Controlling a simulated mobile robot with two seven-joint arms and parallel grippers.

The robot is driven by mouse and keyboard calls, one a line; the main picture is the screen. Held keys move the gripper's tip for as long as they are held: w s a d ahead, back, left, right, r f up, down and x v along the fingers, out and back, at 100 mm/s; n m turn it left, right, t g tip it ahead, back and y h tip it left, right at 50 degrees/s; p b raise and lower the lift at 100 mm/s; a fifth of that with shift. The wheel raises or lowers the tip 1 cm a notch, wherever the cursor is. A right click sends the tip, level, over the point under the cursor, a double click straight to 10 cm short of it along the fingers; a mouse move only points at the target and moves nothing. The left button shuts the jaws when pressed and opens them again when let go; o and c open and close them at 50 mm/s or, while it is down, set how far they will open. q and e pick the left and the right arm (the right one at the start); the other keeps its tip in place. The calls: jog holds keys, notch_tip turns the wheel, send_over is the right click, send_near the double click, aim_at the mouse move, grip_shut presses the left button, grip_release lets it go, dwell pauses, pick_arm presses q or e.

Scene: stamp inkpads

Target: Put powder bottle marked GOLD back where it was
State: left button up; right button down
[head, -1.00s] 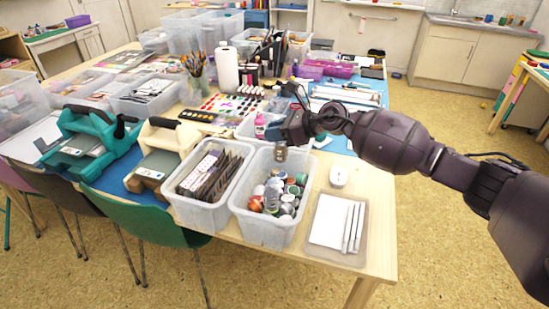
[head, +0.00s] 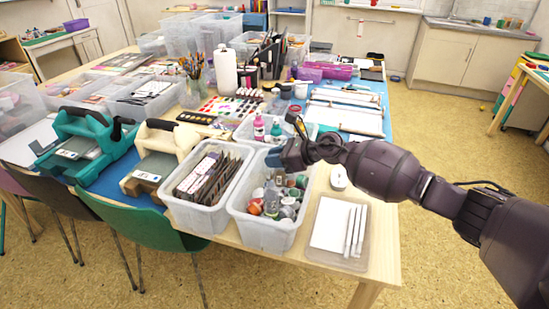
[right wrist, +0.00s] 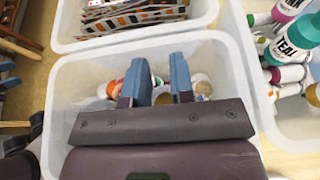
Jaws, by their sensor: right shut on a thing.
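My right gripper (head: 279,166) is over the clear plastic bin (head: 262,234) of small powder bottles, its fingers pointing down into it. It is shut on a small bottle (head: 279,178), whose lower part is down among the other bottles at the bin's back. No marking on it can be read, so I cannot tell if it says GOLD. In the right wrist view the two blue fingers (right wrist: 160,82) reach into the bin (right wrist: 88,82); the held bottle is mostly hidden. Several bottles (head: 288,201) with red, green, white and grey caps lie in the bin. My left gripper is not in view.
A bin of dark packets (head: 200,216) stands just left. A bin with pink and teal bottles (head: 245,131) stands behind; a TEAL bottle (right wrist: 297,38) shows in the right wrist view. A tray with white sheets (head: 311,245) and a white mouse-like thing (head: 338,178) lie right.

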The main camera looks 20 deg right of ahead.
jog(key=shift+f, duration=0.2)
jog(key=c, duration=1)
grip_release()
jog(key=shift+s+d+r, duration=0.1)
jog(key=shift+d+r, duration=0.15)
jog(key=shift+r, duration=0.1)
jog(key=v, duration=1.1)
jog(key=shift+s+r+p, duration=0.1)
jog(key=shift+s+p, duration=0.1)
jog(key=shift+p, duration=0.1)
